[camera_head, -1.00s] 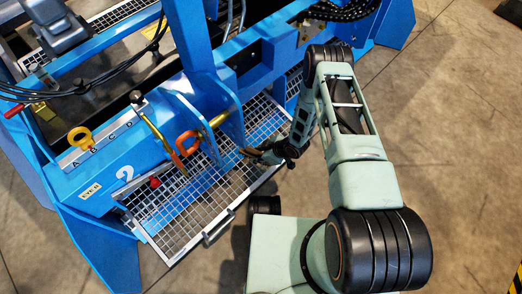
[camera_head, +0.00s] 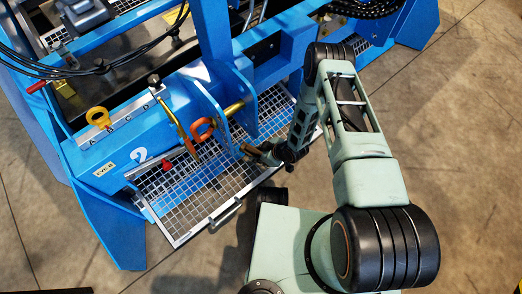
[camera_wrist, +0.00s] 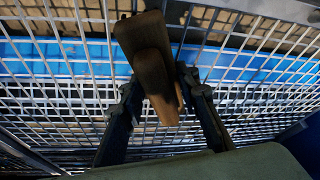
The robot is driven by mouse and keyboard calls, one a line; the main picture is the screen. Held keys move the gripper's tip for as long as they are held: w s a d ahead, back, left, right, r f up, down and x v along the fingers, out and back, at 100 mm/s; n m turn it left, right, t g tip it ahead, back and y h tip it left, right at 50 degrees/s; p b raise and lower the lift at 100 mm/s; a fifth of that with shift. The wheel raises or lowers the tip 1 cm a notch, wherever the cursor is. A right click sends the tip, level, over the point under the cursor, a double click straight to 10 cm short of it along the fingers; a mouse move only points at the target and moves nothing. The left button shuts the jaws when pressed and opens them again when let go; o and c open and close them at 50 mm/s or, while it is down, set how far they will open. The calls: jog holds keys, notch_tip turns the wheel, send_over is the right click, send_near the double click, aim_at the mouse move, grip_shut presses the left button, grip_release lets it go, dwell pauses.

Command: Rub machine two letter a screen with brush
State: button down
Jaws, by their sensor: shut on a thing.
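The blue machine carries a white numeral 2 (camera_head: 140,155) and a strip lettered A, B, C, D (camera_head: 122,121), with a yellow ring-shaped piece (camera_head: 98,117) beside letter A. A silver mesh screen (camera_head: 190,190) with a metal front handle (camera_head: 226,214) lies low at the machine's front. My gripper (camera_head: 267,153) is over the screen's right part. It is shut on a brown brush (camera_wrist: 152,62), which stands between the fingers in the wrist view. Mesh shows behind the brush; I cannot tell whether they touch. The bristles are not clearly visible.
An orange hook (camera_head: 202,130), a yellow-handled lever (camera_head: 175,118) and blue upright plates (camera_head: 238,115) rise above the screen. A red knob (camera_head: 167,166) is near its left edge. Bare concrete floor (camera_head: 205,262) lies in front. Black cables cross the upper left.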

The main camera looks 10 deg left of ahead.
jog(key=shift+s+a+f, duration=0.1)
jog(key=shift+s+a, duration=0.5)
jog(key=shift+s, duration=0.1)
jog(key=shift+w+a+r, duration=0.25)
jog(key=shift+w+a, duration=0.3)
jog(key=shift+w, duration=0.05)
jog(key=shift+w+d+b, duration=0.75)
jog(key=shift+w+d, duration=0.2)
jog(key=shift+w, duration=0.15)
jog(key=shift+w+d+b, duration=0.75)
jog(key=shift+w+d, duration=0.15)
jog(key=shift+w, duration=0.2)
jog(key=shift+w+d+r, duration=0.1)
jog(key=shift+w+d, duration=1.45)
jog(key=shift+w, duration=0.25)
jog(key=shift+w+d, duration=1.15)
jog(key=shift+w, duration=0.2)
jog(key=shift+s+a+p, duration=0.55)
jog(key=shift+s+p, duration=0.05)
jog(key=shift+s, duration=0.15)
jog(key=shift+s+a+p, duration=0.8)
jog(key=shift+s+a, duration=1)
jog(key=shift+s, duration=0.25)
jog(key=shift+s+a+p, duration=0.5)
jog(key=shift+s+a, duration=0.6)
jog(key=shift+s, duration=0.2)
jog(key=shift+s+a+p, duration=0.5)
jog(key=shift+s+a, duration=0.6)
jog(key=shift+s, duration=0.2)
jog(key=shift+r, duration=0.1)
